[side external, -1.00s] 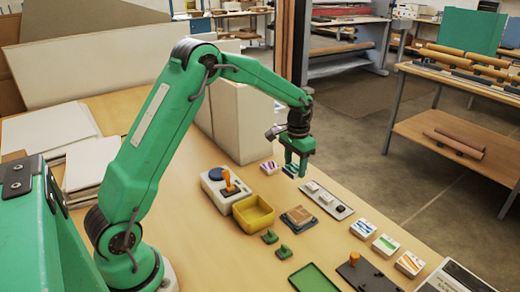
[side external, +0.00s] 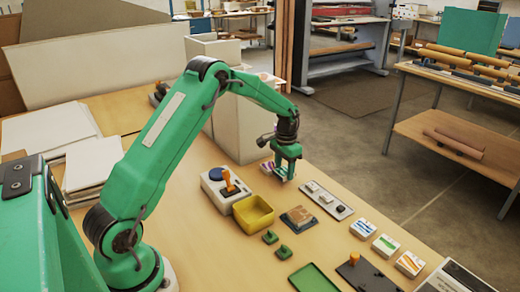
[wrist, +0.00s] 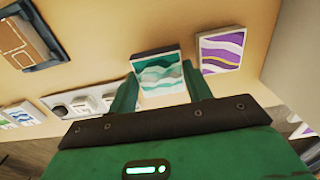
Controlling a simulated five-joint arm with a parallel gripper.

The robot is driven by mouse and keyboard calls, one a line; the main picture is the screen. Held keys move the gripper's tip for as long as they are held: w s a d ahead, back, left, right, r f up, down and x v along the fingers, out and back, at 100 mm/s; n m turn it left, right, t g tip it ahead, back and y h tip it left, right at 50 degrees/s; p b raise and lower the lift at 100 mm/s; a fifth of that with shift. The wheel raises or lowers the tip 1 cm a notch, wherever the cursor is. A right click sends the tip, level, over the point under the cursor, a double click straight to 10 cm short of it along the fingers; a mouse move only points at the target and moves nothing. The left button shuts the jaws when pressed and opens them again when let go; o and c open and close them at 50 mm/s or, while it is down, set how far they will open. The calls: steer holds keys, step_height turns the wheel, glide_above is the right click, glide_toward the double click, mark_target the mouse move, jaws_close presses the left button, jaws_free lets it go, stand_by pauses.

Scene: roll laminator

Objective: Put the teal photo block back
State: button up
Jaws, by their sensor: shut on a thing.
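The teal photo block (wrist: 160,72), with a wavy teal and white face, sits between my gripper's two fingers (wrist: 165,88) in the wrist view. My gripper is shut on it. In the side view my gripper (side external: 283,172) points down low over the far part of the table, and its fingers mostly hide the block. I cannot tell there whether the block touches the table. A purple-striped photo block (wrist: 221,50) lies just right of the teal one in the wrist view, with a small gap between them.
Nearby are a white unit with an orange lever (side external: 218,190), a yellow bin (side external: 253,213), a brown block on a dark base (side external: 298,215) and a grey strip with small pieces (side external: 328,200). More photo blocks (side external: 385,245) lie right. A tall pale box (side external: 240,125) stands behind.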

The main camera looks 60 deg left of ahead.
mark_target(284, 171)
steer(key=shift+f, duration=1.1)
steer(key=shift+f, duration=0.15)
steer(key=o, duration=0.9)
step_height(284, 171, up, 12)
steer(key=shift+r, duration=0.15)
steer(key=shift+r, duration=0.1)
